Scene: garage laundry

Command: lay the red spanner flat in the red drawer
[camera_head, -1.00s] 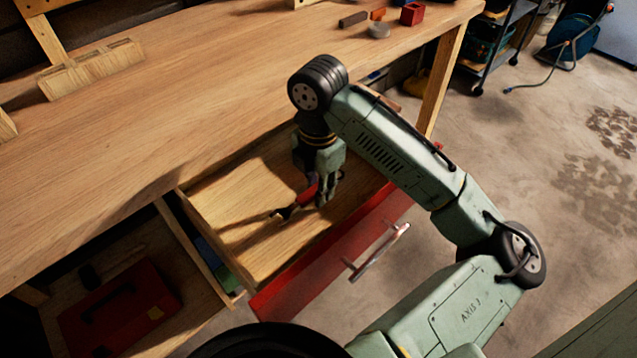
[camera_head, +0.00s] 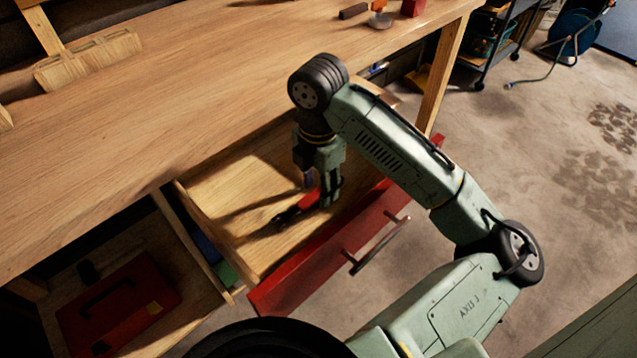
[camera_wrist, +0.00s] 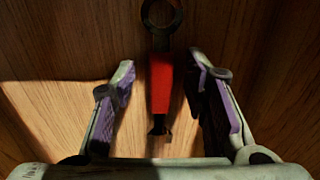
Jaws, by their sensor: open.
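The red spanner (camera_head: 309,200) lies in the open red drawer, on its wooden floor, with its dark end toward the left. The red drawer (camera_head: 330,252) is pulled out from under the bench, with its red front toward me. My gripper (camera_head: 322,202) is down inside the drawer at the spanner. In the wrist view the spanner (camera_wrist: 161,85) lies between the two spread purple-padded fingers of my gripper (camera_wrist: 163,108), with a gap on each side. The spanner's dark ring end points away and its far handle end is near my palm.
The wooden bench top (camera_head: 200,110) is above and behind the drawer. A red toolbox (camera_head: 118,305) sits in the compartment at the lower left. A wooden block rack (camera_head: 88,60) and small items stand on the bench. A trolley (camera_head: 495,40) stands at the upper right.

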